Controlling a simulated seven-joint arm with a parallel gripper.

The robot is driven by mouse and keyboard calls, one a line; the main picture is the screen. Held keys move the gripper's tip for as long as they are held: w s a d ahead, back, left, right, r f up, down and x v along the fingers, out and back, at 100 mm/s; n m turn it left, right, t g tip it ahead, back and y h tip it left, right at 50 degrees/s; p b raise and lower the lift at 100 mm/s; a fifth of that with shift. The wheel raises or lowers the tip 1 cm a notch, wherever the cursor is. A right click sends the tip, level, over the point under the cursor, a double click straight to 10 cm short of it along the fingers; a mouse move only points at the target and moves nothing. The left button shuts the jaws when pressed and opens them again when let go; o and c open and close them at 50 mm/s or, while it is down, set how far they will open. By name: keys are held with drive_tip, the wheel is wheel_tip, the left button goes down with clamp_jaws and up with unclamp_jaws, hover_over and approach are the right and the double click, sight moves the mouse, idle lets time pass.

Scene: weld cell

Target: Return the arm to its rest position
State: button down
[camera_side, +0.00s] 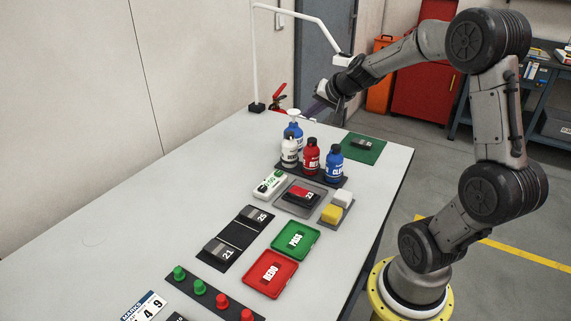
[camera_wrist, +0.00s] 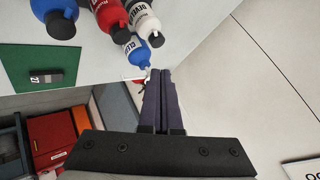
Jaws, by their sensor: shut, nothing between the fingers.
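My gripper (camera_side: 314,112) is raised over the far left part of the white table, behind the bottles in the side view. In the wrist view its two dark fingers (camera_wrist: 162,74) lie together with nothing between them. The arm reaches across from its yellow-ringed base at the right, bent at the elbow. The fingertips are small and partly unclear in the side view.
Bottles stand on a dark rack: white (camera_side: 289,152), red (camera_side: 311,158), blue (camera_side: 333,163). A lamp post (camera_side: 255,60) stands nearby. Green (camera_side: 295,240) and red (camera_side: 271,274) trays lie nearer. The table's left side is clear.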

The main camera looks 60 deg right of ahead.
drive_tip(key=w+a+r+n+t+y, duration=0.15)
drive_tip(key=a+r+n, duration=0.5)
drive_tip(key=a, duration=0.75)
drive_tip(key=s+a+r+n+y, duration=0.25)
drive_tip(key=s+a, duration=0.35)
drive_tip(key=a, duration=0.3)
drive_tip(key=s+a+f+n+g, duration=0.1)
drive_tip(key=s+f, duration=0.3)
drive_tip(key=s, duration=0.4)
drive_tip(key=s+a+f+n+g, duration=0.1)
drive_tip(key=s+f+n+g, duration=0.2)
drive_tip(key=s, duration=0.5)
drive_tip(key=shift+f+h, duration=0.3)
drive_tip(key=shift+f, duration=0.1)
